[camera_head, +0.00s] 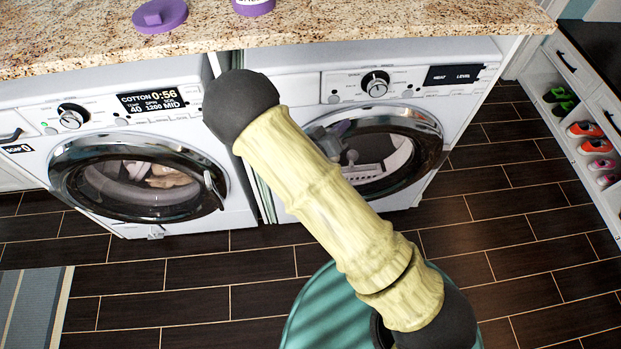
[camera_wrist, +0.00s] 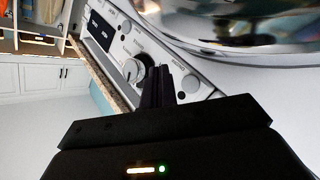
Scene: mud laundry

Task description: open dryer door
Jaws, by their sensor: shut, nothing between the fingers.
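The dryer (camera_head: 462,92) is the right-hand machine under the counter, with a knob and a "HEAT LEVEL" display. Its round chrome-rimmed door (camera_head: 425,150) looks closed, and my arm covers its left part. In the wrist view, my gripper's dark fingers (camera_wrist: 165,80) are together and empty, in front of a control panel (camera_wrist: 125,50) with a knob (camera_wrist: 133,71). A chrome door rim (camera_wrist: 235,47) curves across the upper right of that view. Contact cannot be told.
A washer (camera_head: 30,150) with a closed round door stands at left. A granite counter (camera_head: 330,22) runs above both machines, with a purple lid (camera_head: 160,15) on it. A shoe shelf (camera_head: 570,125) stands at right. Dark tiled floor (camera_head: 510,210) in front is mostly clear.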

